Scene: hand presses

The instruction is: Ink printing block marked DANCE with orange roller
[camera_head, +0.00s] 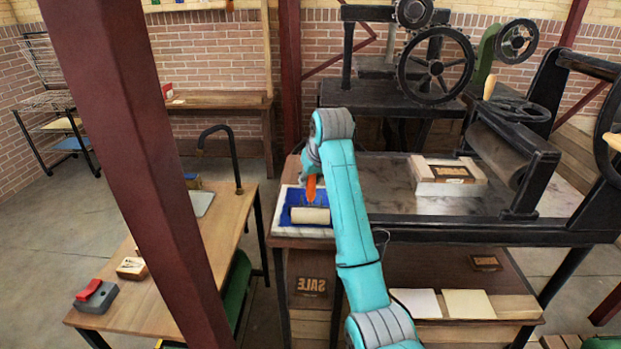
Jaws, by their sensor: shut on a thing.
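The orange roller (311,190) has an orange handle and a pale cylinder, which rests over the blue ink patch on a white slab (283,203). My gripper (312,175) is shut on the orange handle, pointing down; its fingers are mostly hidden by my teal arm. A dark block with unreadable lettering (450,171) sits in a pale frame on the press bed to the right. On the shelf below, one block (311,286) shows mirrored SALE, and another dark block (486,263) has lettering too small to read. I cannot tell which block is marked DANCE.
The black press (520,165) with its large cylinder stands at right, another press with a wheel (436,66) behind. Two pale sheets (440,303) lie on the lower shelf. A dark red post (140,150) crosses the left view, before a wooden table (220,225). The bed's middle is clear.

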